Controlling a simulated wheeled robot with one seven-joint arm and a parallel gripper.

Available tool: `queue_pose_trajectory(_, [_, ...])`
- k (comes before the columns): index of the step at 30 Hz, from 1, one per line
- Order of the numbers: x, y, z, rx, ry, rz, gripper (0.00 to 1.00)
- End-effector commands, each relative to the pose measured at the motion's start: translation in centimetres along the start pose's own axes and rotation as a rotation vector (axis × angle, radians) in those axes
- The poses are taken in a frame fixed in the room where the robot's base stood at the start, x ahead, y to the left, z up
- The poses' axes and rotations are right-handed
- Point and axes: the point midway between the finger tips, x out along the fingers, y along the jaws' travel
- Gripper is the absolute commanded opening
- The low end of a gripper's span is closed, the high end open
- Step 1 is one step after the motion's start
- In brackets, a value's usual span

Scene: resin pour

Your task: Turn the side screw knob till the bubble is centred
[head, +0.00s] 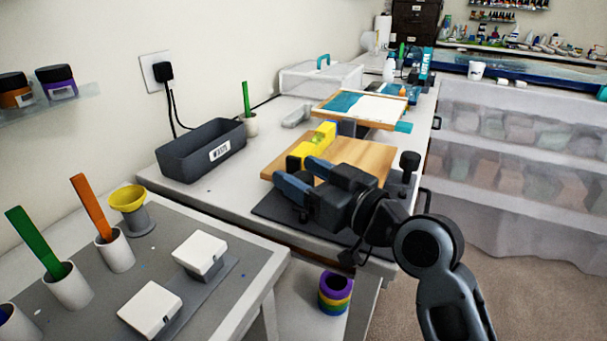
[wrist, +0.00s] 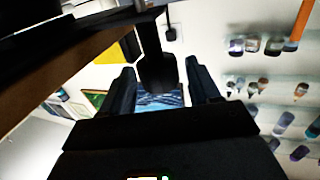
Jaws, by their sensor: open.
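In the wrist view a black screw knob (wrist: 157,73) on a stem shows between the two open fingers of my gripper (wrist: 160,80), with gaps on both sides. I cannot tell how deep it sits between them. In the head view my gripper hides that spot. Another black knob (head: 409,160) stands at the board's right.
A dark mat (head: 275,210) lies under the board. A dark grey bin (head: 200,153) stands to the left. A framed pour panel (head: 365,108) lies behind. Cups with sticks and white blocks (head: 199,250) are on the near left table. A gap separates the tables.

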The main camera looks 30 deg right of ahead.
Motion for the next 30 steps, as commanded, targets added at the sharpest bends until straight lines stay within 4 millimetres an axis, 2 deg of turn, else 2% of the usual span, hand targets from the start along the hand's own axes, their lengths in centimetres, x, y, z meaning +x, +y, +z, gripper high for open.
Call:
queue_pose_trajectory(5, [-0.1,0.0,0.1,0.000,-0.001,-0.001,0.61])
queue_pose_trajectory(8, [-0.9,0.0,0.2,0.000,-0.002,0.000,0.61])
queue_pose_trajectory(15, [-4.8,0.0,0.3,0.001,-0.002,0.001,0.61])
queue_pose_trajectory(21, [-7.2,0.0,0.1,0.000,-0.001,0.001,0.61])
queue_pose_trajectory(30, [-7.8,0.0,0.1,0.001,-0.001,0.000,0.61])
